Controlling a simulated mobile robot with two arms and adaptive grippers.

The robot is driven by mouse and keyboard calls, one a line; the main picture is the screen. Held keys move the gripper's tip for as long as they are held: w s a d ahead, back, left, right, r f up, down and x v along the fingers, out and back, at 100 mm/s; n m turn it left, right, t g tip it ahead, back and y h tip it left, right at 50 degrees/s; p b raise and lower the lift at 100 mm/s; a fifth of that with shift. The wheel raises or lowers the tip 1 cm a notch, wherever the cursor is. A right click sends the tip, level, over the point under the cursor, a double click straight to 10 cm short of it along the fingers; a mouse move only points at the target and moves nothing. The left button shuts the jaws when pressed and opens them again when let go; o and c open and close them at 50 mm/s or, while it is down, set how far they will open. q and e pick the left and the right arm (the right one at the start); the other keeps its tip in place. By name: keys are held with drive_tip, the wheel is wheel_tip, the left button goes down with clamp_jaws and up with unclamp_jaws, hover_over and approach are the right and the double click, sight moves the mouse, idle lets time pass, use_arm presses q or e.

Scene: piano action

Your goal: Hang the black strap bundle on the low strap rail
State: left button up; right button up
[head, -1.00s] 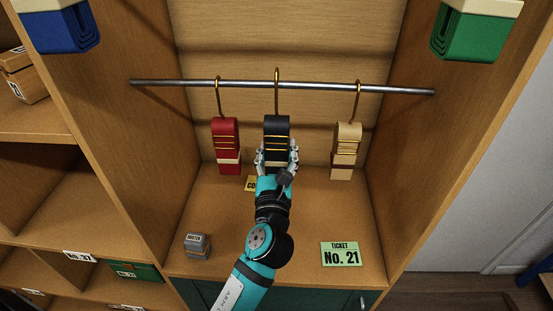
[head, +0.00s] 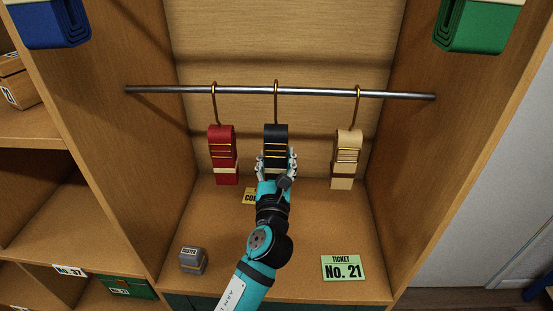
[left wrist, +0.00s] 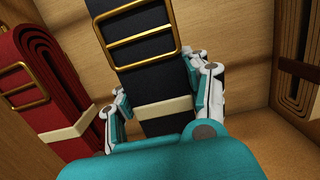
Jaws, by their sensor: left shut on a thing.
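The black strap bundle (head: 275,136) hangs upright below the low strap rail (head: 180,91), with its brass hook (head: 276,100) at the rail. The hook's curve shows just above the bar; I cannot tell whether it bears the weight. My left gripper (head: 276,160) is shut on the bundle's lower part, from the front. In the left wrist view, the black strap (left wrist: 148,72) with brass buckle bars and a pale band stands between the fingers of the left gripper (left wrist: 157,84). My right gripper is out of view.
A red bundle (head: 222,150) hangs to the left and a tan bundle (head: 347,150) to the right on the same rail. A grey block (head: 193,260) and a green ticket card (head: 342,268) are on the shelf floor. Wooden side walls enclose the bay.

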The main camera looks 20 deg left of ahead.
use_arm(q)
drive_tip(key=o, duration=1.4)
drive_tip(key=shift+f, duration=0.1)
